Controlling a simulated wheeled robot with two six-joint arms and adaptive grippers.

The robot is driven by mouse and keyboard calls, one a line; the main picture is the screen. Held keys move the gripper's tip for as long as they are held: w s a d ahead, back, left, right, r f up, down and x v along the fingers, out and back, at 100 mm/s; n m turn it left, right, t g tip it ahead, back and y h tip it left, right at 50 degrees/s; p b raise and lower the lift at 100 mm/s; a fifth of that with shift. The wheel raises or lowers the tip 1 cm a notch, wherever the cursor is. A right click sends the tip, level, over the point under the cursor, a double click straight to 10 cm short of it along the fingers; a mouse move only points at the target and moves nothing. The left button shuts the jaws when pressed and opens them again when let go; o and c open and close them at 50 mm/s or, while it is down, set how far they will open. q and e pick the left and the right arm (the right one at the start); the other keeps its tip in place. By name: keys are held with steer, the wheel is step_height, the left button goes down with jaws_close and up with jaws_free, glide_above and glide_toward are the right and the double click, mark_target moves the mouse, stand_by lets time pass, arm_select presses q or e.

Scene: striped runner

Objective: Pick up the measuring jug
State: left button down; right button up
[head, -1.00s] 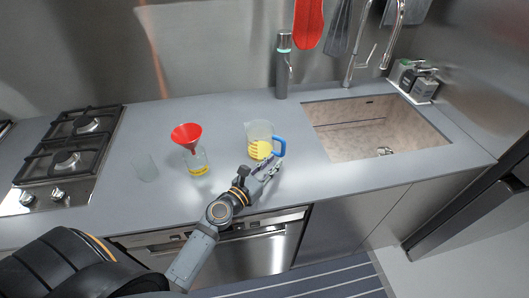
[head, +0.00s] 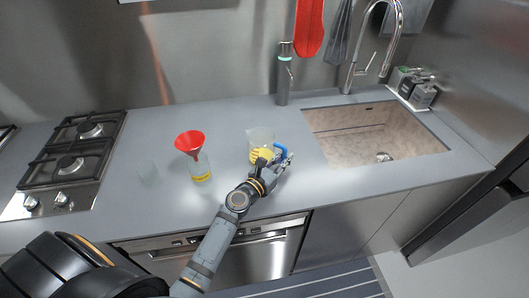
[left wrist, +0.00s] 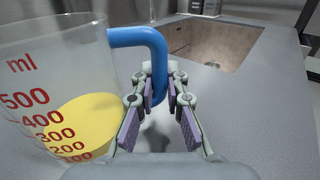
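The measuring jug (head: 261,140) stands upright on the counter, clear-walled, with yellow contents and a blue handle on its right side. In the left wrist view the jug (left wrist: 55,75) fills the left side, with red markings, and its blue handle (left wrist: 152,50) reaches down between my fingers. My left gripper (head: 283,158) is at the handle, in front of the jug's right side. In the left wrist view the left gripper (left wrist: 160,105) is open, with a finger on each side of the handle and a gap at the right finger. My right gripper is out of view.
A bottle (head: 200,168) with yellow liquid and a red funnel (head: 190,142) stands left of the jug. The sink (head: 375,135) lies to the right. A grey-black bottle (head: 283,80) stands behind.

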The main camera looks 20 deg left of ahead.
mark_target(285, 146)
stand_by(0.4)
arm_select(q)
step_height(285, 146, up, 10)
steer(key=p, duration=0.7)
steer(key=shift+r, duration=0.1)
